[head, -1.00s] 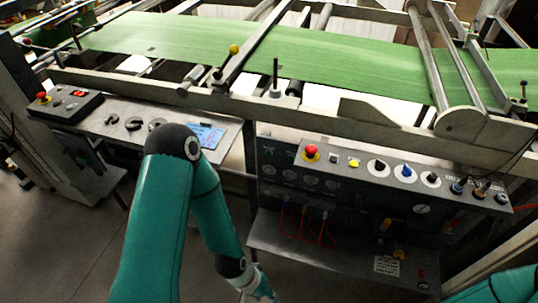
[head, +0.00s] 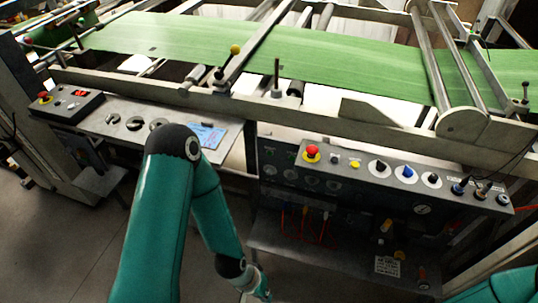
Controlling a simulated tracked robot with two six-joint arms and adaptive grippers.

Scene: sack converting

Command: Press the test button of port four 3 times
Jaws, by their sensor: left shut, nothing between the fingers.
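A dark control panel (head: 340,202) stands right of centre, with a sloped grey top strip. Its upright face carries a row of small round fittings (head: 312,184), dim and small. I cannot read port numbers or tell which fitting is the test button of port four. My left gripper (head: 262,295) is at the bottom edge, partly cut off, pointing down. It is shut and empty, in front of and below the panel, apart from its face. My right arm enters at the bottom right; its gripper is out of frame.
The strip carries a red mushroom button (head: 312,153), a yellow button (head: 355,163) and several knobs. Orange-red leads (head: 304,222) hang above a grey shelf (head: 345,257). A second console (head: 95,115) stands left. A green web (head: 270,55) runs behind. The floor at lower left is clear.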

